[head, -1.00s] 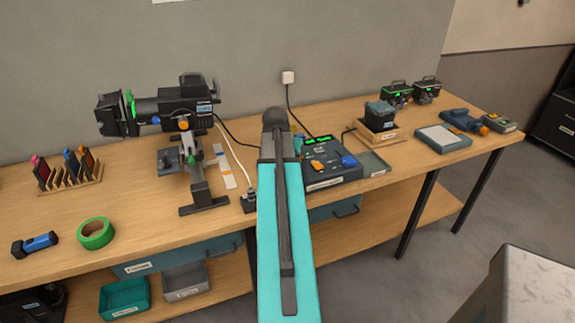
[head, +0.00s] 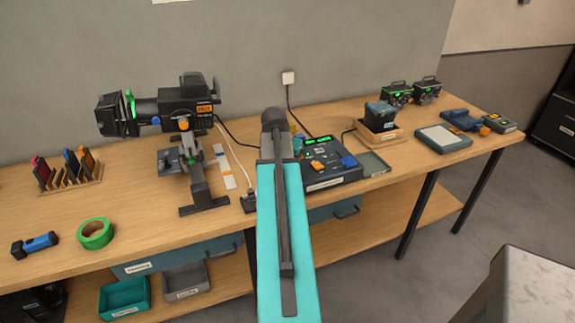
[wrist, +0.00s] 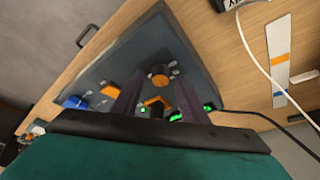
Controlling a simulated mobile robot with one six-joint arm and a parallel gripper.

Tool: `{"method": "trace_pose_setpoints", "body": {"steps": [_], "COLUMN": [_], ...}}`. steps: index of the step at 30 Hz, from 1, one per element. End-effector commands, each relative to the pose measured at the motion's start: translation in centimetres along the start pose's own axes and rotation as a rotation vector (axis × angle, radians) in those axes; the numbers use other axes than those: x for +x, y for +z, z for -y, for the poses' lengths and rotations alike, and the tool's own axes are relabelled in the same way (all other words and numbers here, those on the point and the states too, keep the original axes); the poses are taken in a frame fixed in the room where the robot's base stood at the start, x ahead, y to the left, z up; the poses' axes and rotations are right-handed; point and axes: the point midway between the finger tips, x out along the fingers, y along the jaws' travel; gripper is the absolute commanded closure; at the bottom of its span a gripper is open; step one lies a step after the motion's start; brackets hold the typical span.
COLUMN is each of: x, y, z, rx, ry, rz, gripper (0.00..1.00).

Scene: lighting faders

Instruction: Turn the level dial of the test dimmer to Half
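The test dimmer appears to be the dark blue console (head: 345,178) on the bench, partly hidden by my arm in the head view; it fills much of the wrist view (wrist: 190,62). In the wrist view a round dial with orange and dark parts (wrist: 160,72) shows between my fingertips. I cannot read its setting or confirm that it is the level dial. My gripper (wrist: 160,82) points at the console with its two dark fingers apart and a small gap on each side of the dial. Contact cannot be told. In the head view my arm hides the gripper.
The console also carries a blue knob (head: 349,161), orange controls and green displays (head: 318,140). A spotlight (head: 175,110) stands left of my arm. A small tray (head: 374,164) and a wooden tray holding a dark box (head: 380,115) are right of the console.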

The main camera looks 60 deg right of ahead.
Motion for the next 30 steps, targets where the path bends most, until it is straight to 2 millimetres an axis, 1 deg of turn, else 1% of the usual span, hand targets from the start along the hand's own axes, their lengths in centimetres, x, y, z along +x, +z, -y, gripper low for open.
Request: {"method": "trace_pose_setpoints", "body": {"steps": [5, 11, 30], "x": [-0.4, -1.7, -8.2], "y": [0.0, 0.0, 0.0], "z": [0.0, 0.1, 0.0], "rx": [0.0, -0.001, 0.0], "ry": [-0.001, -0.001, -0.001], "rz": [-0.001, -0.002, -0.001], "gripper": [0.6, 0.6, 0.6]}}
